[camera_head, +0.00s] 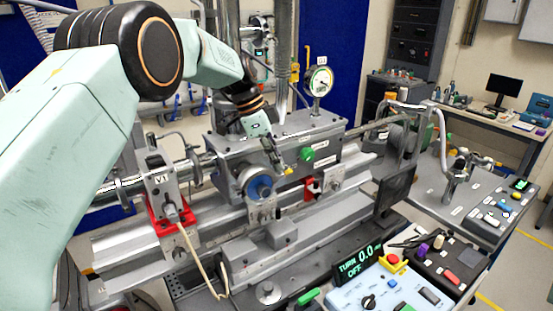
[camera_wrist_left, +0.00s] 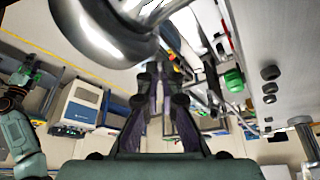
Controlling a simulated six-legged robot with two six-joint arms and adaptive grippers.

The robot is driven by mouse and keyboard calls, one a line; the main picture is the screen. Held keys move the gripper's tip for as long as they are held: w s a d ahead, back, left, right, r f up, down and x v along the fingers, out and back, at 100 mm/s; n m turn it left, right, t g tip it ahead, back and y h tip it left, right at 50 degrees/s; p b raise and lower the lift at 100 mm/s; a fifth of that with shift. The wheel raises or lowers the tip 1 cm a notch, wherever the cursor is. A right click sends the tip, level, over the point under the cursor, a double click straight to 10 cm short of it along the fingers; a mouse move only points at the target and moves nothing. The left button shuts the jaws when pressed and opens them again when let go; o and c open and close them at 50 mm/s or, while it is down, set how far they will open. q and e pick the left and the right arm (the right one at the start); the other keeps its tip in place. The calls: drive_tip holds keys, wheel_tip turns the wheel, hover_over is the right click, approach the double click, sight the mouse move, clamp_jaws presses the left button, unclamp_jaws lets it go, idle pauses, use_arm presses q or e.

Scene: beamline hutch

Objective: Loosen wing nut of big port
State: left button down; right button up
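The big port (camera_head: 258,186) is a round metal flange with a blue centre on the front of the grey chamber block. In the left wrist view its shiny rounded metal (camera_wrist_left: 105,35) fills the top left. My left gripper (camera_head: 279,158) is just above and right of the port in the head view, pointing down. In the left wrist view its two dark fingers (camera_wrist_left: 161,78) reach forward with a narrow gap between them, so it looks open. A small yellow part (camera_head: 290,170) shows by the fingertips. I cannot make out the wing nut or any contact with it. My right gripper is not seen.
A green knob (camera_head: 306,154) sits on the chamber right of my gripper. A dial gauge (camera_head: 320,80) stands above it. A red-based valve stand (camera_head: 167,208) is left of the port. A display reading TURN 0.0 OFF (camera_head: 358,264) stands in front. Rails run below.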

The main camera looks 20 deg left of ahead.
use_arm(q)
drive_tip(key=shift+r, duration=0.25)
